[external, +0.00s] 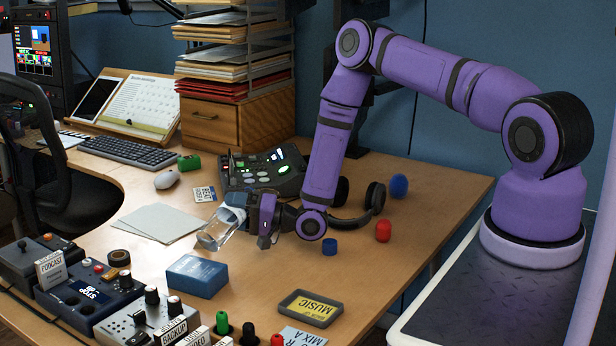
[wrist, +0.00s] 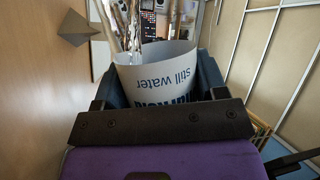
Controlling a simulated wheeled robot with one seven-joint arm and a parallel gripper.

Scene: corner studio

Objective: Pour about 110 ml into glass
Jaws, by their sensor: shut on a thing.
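My gripper (external: 250,215) is shut on a clear bottle with a white label reading "still water" (wrist: 165,72). In the wrist view the lettering is upside down, and my gripper's dark fingers (wrist: 158,85) stand on both sides of the label. I cannot tell whether this is the bottle's body or the glass. No separate glass is clearly seen, and the water level cannot be made out.
A blue box (external: 197,276) lies in front of my gripper, and a control console (external: 262,172) is behind it. Papers (external: 160,222) lie to the left.

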